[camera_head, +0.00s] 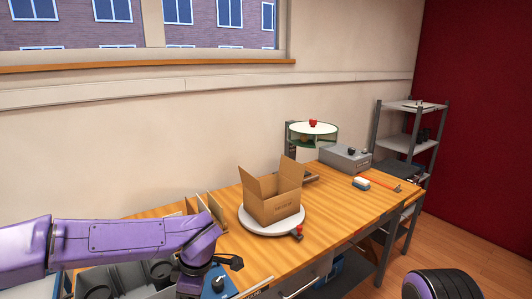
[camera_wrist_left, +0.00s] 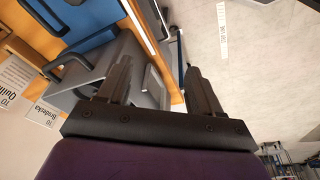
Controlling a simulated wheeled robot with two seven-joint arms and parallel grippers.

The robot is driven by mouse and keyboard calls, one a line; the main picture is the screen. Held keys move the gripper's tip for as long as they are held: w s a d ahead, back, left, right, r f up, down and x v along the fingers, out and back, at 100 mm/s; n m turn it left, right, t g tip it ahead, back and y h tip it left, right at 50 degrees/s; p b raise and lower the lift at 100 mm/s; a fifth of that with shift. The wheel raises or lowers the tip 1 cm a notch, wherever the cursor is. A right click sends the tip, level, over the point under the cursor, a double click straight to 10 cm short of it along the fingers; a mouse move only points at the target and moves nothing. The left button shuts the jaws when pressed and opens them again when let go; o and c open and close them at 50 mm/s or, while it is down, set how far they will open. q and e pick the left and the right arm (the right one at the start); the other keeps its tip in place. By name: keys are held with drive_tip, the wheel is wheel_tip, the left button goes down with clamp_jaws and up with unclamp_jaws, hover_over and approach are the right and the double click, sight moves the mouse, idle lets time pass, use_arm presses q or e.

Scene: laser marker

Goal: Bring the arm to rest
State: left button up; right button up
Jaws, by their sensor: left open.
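My left arm (camera_head: 125,237) is purple and reaches in from the left over the near left end of the wooden workbench, then bends downward. Its gripper is not clear in the head view. In the left wrist view the left gripper (camera_wrist_left: 158,78) has its two dark fingers spread apart with nothing held between them. Beyond the fingers are a grey bin or housing and a pale floor. My right gripper is not in view; a black and purple rounded part, likely mine, shows at the bottom right of the head view.
An open cardboard box (camera_head: 273,203) stands on a round white turntable (camera_head: 258,226) on the wooden bench (camera_head: 335,218). A round-topped device (camera_head: 313,133), a grey control box (camera_head: 345,158) and dark bins (camera_head: 118,280) are around it. A metal shelf (camera_head: 410,146) stands at the right.

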use_arm(q)
drive_tip(key=s+a+f+m+t+y+b, duration=0.1)
drive_tip(key=s+a+f+m+b, duration=0.15)
drive_tip(key=f, duration=0.65)
drive_tip(key=s+a+f+m+t+y+b, duration=0.1)
drive_tip(key=s+a+f+t+y, duration=0.2)
drive_tip(key=f, duration=0.5)
drive_tip(key=s+a+f+m+b, duration=0.25)
drive_tip(key=s+f, duration=0.25)
drive_tip(key=f, duration=0.4)
drive_tip(key=s+a+f+m+h+b, duration=0.1)
drive_tip(key=s+f, duration=0.2)
drive_tip(key=s, duration=0.3)
drive_tip(key=s+a+f+m+h, duration=0.1)
drive_tip(key=s+a+f+m, duration=0.1)
drive_tip(key=s+f, duration=0.2)
drive_tip(key=s+a+f+m+g+h+b, duration=0.1)
drive_tip(key=s+a+f+m, duration=0.1)
drive_tip(key=s, duration=0.7)
drive_tip(key=shift+a+f+b, duration=0.15)
drive_tip(key=shift+f+b, duration=0.15)
drive_tip(key=shift+f, duration=0.45)
